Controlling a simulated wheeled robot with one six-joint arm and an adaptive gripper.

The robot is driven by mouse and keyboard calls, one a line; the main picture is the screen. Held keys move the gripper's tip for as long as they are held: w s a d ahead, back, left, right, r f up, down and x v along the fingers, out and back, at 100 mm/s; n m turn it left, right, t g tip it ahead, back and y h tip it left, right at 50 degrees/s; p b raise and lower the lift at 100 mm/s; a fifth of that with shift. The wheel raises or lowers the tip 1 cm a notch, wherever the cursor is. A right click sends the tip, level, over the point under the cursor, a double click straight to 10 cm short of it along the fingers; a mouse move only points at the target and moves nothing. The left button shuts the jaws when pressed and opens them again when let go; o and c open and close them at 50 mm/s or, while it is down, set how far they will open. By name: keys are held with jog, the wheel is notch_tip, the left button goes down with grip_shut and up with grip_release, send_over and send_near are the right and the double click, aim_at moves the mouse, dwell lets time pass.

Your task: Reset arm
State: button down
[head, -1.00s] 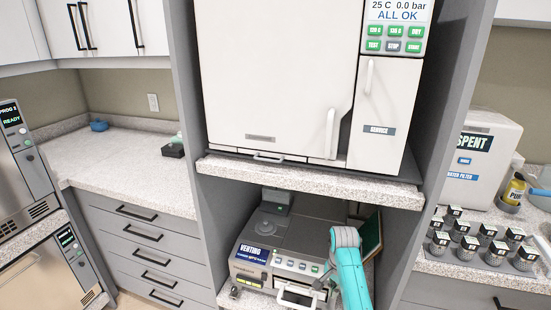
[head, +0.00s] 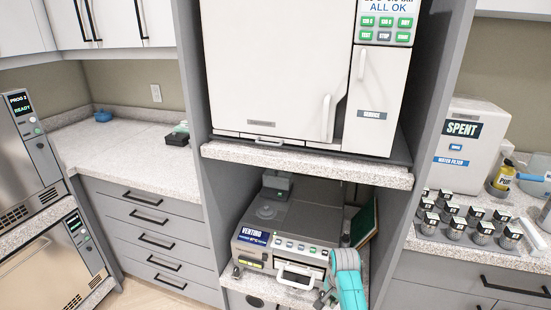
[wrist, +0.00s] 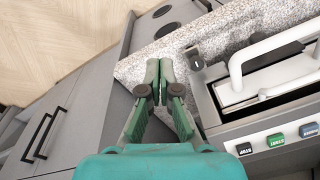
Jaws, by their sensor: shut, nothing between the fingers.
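My gripper (wrist: 159,75) shows in the wrist view with its green fingers closed together and nothing between them. Its tips are over the speckled shelf edge, left of the white handle (wrist: 275,55) of the grey machine. The fingers are hard to make out there, near the bottom edge of the picture.
A white autoclave (head: 280,75) reading "ALL OK" stands on the shelf (head: 310,165) above. At right, several dark-lidded jars (head: 470,215) stand before a SPENT container (head: 470,145). The left counter (head: 115,155) is mostly clear.

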jog(key=s+f+n+t, duration=0.2)
jog(key=s+f+t, duration=0.1)
jog(key=s+f, duration=1)
jog(key=s+r+n+t, duration=0.15)
jog(key=s+t, duration=0.25)
jog(key=s, duration=1.2)
jog(key=s+r+n+t, duration=0.3)
jog(key=s+r, duration=0.8)
jog(key=s, duration=0.5)
jog(key=s+r+n+t, duration=0.1)
jog(key=s+r, duration=0.3)
jog(key=r, duration=0.5)
jog(key=s+r+n+t, duration=0.1)
jog(key=s+r, duration=0.3)
jog(key=r, duration=0.6)
jog(key=shift+s+t, duration=0.35)
jog(key=shift+t, duration=0.45)
